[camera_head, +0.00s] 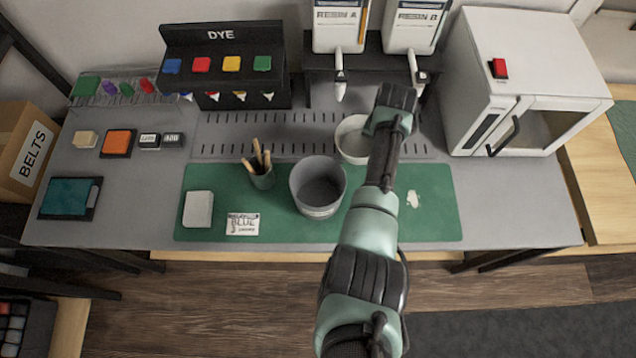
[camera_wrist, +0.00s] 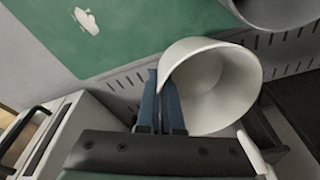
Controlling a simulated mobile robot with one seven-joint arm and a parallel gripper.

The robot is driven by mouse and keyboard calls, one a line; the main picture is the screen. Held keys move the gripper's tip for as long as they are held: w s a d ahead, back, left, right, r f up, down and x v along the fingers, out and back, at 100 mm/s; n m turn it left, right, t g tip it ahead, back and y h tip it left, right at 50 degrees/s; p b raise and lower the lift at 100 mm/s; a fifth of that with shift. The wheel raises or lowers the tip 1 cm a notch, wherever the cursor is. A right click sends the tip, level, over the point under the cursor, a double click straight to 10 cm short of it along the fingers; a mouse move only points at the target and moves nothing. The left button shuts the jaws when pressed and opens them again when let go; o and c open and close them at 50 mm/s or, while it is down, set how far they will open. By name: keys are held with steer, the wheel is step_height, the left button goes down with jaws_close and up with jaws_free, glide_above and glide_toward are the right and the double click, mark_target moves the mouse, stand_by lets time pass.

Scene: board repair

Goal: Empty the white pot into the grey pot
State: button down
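The white pot (camera_head: 350,146) stands at the back of the bench, below the resin dispensers, and looks upright and empty. Its inside fills the middle of the wrist view (camera_wrist: 222,85). My gripper (camera_wrist: 163,85) has its two blue fingers close together at the pot's rim, with the wall between them. In the head view my gripper (camera_head: 385,125) is at the pot's right side, and its fingertips are hidden. The grey pot (camera_head: 318,188) stands upright on the green mat, in front and left of the white pot; its edge shows in the wrist view (camera_wrist: 275,12).
A brush cup (camera_head: 262,178) stands left of the grey pot on the green mat (camera_head: 430,220). The resin dispensers (camera_head: 340,50) hang behind the white pot. A white oven (camera_head: 520,85) stands at right. The mat's right part is clear except for a pale stain.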

steer(key=f+b, duration=0.1)
steer(key=b, duration=0.2)
steer(key=w+d+f+g+y+b, duration=0.1)
steer(key=b, duration=0.3)
steer(key=shift+w+f+y, duration=0.1)
steer(key=shift+y, duration=0.2)
steer(key=shift+d+b, duration=0.15)
steer(key=shift+b, duration=0.7)
steer(key=shift+r+g, duration=0.2)
steer(key=shift+g, duration=0.1)
